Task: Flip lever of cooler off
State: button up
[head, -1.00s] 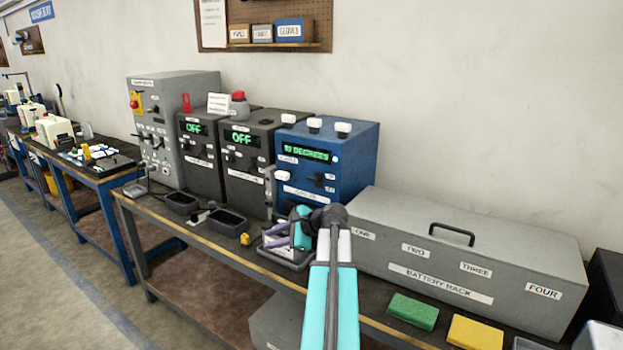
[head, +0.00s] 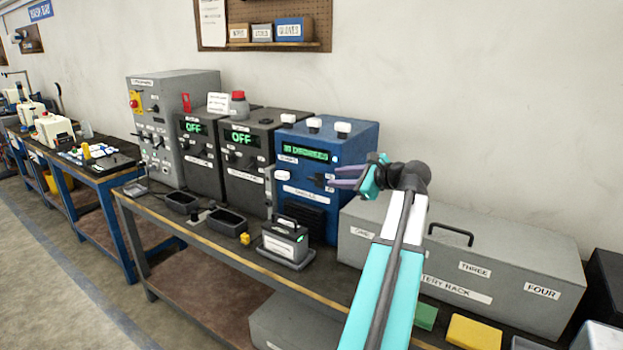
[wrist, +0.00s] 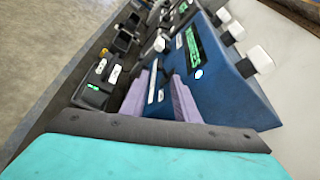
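The cooler appears to be the blue box (head: 352,150) with white knobs on top and a lit green display (head: 305,152) that reads in degrees. A small dark lever (head: 319,180) sticks out of its front, below the display. My gripper (head: 331,177) is at the right part of this front, its purple fingers pointing left, close to the lever. Whether they touch it I cannot tell. In the wrist view the two fingers (wrist: 160,74) stand apart with the blue box (wrist: 225,85) behind them; the lever is not clear there.
Two dark boxes (head: 242,175) reading OFF and a grey cabinet (head: 200,85) stand to the left. A long grey battery rack (head: 545,270) is at the right, beneath my arm.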

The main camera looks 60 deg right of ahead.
aim_at(310, 179)
jog(key=shift+w+f, duration=0.1)
jog(key=shift+w, duration=0.05)
jog(key=p+x, duration=0.1)
jog(key=x, duration=1.2)
jog(key=shift+w+d+p, duration=0.15)
jog(key=shift+w+p, duration=0.15)
jog(key=shift+p, duration=0.05)
